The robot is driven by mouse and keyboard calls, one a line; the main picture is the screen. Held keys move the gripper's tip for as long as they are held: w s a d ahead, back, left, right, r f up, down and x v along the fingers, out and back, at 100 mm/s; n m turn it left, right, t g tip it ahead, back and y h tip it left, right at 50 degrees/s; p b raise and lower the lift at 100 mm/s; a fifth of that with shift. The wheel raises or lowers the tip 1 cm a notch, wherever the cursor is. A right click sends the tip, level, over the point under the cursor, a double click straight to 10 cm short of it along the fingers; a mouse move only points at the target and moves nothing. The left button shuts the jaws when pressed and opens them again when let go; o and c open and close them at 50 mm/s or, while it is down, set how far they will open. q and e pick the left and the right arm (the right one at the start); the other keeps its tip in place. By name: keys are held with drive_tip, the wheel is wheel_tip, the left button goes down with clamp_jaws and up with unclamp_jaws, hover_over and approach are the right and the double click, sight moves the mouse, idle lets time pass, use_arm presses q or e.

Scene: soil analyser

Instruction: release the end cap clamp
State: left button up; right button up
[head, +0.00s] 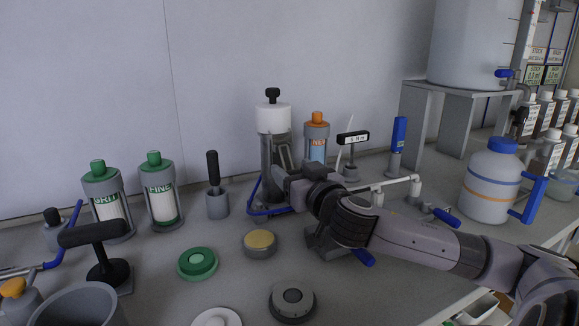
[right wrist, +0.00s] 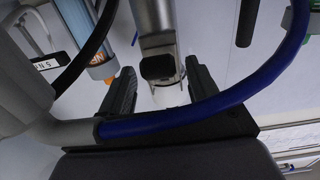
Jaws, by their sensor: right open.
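A grey upright cylinder (head: 268,165) with a white end cap (head: 273,118) and black knob (head: 272,94) stands against the back wall. My right gripper (head: 282,170) is at its right side, partly hiding it. In the right wrist view my right gripper (right wrist: 161,88) is open. A grey bar (right wrist: 153,22) with a black end (right wrist: 157,67) shows between its fingers, with no clear contact; I cannot tell whether this is the clamp. A blue tube or handle (right wrist: 200,122) curves across that view. My left gripper is not in view.
An orange-capped cylinder (head: 317,137) stands close right of the grey cylinder. A grey block with a blue lever (head: 363,257) sits under my right forearm. Green-capped canisters (head: 160,190) stand left. A green disc (head: 198,263) and yellow-topped disc (head: 260,242) lie on the bench.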

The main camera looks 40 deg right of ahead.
sight(289, 162)
drive_tip(key=shift+x, duration=1.15)
clamp_jaws()
